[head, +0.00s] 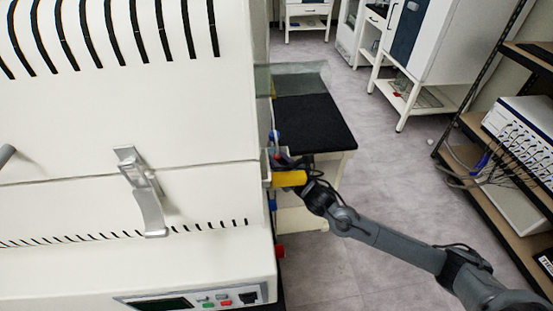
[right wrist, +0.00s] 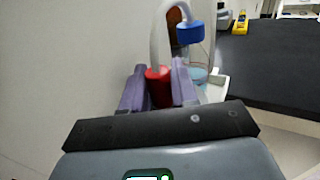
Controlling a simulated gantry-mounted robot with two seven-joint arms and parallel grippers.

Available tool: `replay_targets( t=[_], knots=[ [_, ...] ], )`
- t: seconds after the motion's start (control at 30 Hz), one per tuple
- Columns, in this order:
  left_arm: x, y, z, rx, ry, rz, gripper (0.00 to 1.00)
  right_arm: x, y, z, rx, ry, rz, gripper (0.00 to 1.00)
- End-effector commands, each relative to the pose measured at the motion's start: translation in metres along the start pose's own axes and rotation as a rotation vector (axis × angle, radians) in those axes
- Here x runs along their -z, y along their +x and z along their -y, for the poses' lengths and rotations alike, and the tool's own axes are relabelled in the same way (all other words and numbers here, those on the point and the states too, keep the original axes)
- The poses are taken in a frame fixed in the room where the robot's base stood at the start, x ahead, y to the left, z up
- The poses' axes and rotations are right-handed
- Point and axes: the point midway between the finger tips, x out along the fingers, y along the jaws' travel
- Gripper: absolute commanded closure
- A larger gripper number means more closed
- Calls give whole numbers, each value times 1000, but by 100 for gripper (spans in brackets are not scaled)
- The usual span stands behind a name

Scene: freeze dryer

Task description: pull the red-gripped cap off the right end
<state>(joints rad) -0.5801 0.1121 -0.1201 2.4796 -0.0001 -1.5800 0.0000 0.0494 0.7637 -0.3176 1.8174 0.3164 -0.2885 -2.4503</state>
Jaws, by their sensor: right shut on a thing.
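The red grip of the cap (right wrist: 158,88) sits between the two purple fingers of my right gripper (right wrist: 158,82) in the right wrist view, and the fingers are closed on it. The cap is at the right side of the white freeze dryer (head: 130,110). I cannot make out the gripped cap itself there. My left gripper is not in view.
A white curved tube with a blue end (right wrist: 190,33) rises just beyond the grip. A black-topped table (head: 312,122) stands behind the machine's right side. A rack with cabled equipment (head: 520,140) stands at the far right. Open floor lies between.

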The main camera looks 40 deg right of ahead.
Motion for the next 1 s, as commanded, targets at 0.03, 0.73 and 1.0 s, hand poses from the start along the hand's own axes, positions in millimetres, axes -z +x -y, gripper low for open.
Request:
replay_targets(
  t=[0.03,0.73,1.0],
  knots=[
    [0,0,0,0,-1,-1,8,-1,0,0,0,0,3,100],
    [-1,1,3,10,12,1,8,5,0,0,0,0,2,100],
    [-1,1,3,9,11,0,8,5,0,0,0,0,1,42]
  ],
)
